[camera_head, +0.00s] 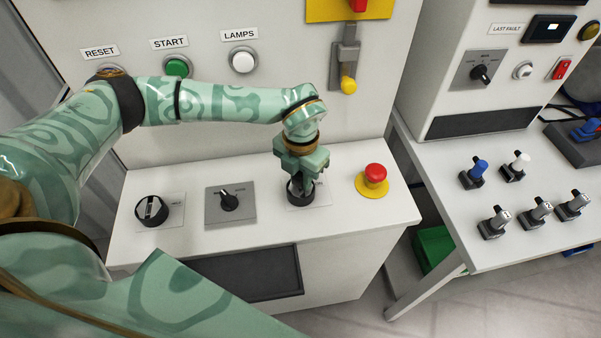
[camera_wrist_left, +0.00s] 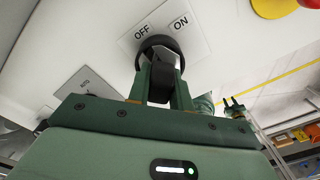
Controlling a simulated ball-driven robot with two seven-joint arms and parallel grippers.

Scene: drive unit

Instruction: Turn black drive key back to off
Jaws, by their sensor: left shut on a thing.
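The black drive key (camera_head: 301,191) sits in its round collar on the top of the white console, third in the row of controls. My left gripper (camera_head: 302,172) comes down on it from above and is shut on its grip. The left wrist view shows the key (camera_wrist_left: 160,48) between the two fingers (camera_wrist_left: 161,82), with a light plate (camera_wrist_left: 190,28) behind it marked OFF on the left and ON on the right. The fingers hide most of the key, so I cannot tell which mark it points at.
A black rotary knob (camera_head: 151,211) and a grey-plated selector (camera_head: 229,200) stand left of the key. A red emergency button (camera_head: 375,174) on a yellow base stands close on its right. Several switches sit on the right-hand table (camera_head: 483,254). The console wall rises behind.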

